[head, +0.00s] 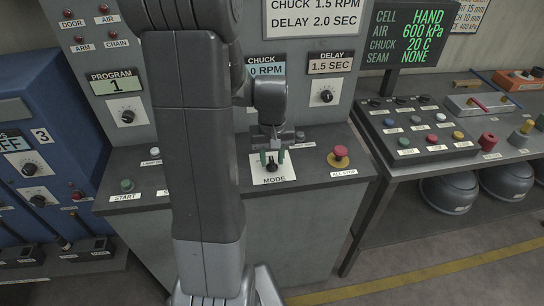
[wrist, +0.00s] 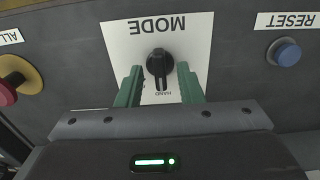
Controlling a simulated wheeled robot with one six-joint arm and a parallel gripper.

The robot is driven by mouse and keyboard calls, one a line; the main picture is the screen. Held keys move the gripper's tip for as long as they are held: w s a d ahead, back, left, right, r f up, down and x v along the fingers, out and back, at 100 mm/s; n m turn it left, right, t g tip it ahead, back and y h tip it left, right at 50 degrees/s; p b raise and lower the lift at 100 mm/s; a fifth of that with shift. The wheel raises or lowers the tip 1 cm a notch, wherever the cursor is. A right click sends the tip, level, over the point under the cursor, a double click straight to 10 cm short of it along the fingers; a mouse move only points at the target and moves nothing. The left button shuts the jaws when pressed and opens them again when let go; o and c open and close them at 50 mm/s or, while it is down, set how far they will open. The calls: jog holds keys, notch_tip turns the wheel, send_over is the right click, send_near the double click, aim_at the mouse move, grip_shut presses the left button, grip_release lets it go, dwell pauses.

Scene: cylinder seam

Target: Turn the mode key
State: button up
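The mode key (head: 271,164) is a small black knob on a white plate (head: 287,174) marked MODE, on the console's sloping top. In the wrist view the plate appears upside down, and the key (wrist: 160,64) has its pointer along the HAND mark. My gripper (head: 272,155) is over the plate, pointing down. In the wrist view its two green fingers (wrist: 159,72) are open, one on each side of the key, with a gap on both sides. I cannot tell how far down the fingertips reach. The gripper holds nothing.
A red ALL STOP button (head: 338,157) is right of the plate. A blue RESET button (wrist: 284,52) shows in the wrist view. A green START button (head: 127,185) is at the left. The display (head: 410,38) reads HAND. A side bench (head: 470,160) holds more buttons.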

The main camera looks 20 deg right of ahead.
grip_shut()
jog(key=shift+m, duration=0.3)
jog(key=m, duration=0.4)
jog(key=shift+b, duration=0.4)
jog(key=shift+m, duration=2.4)
grip_release()
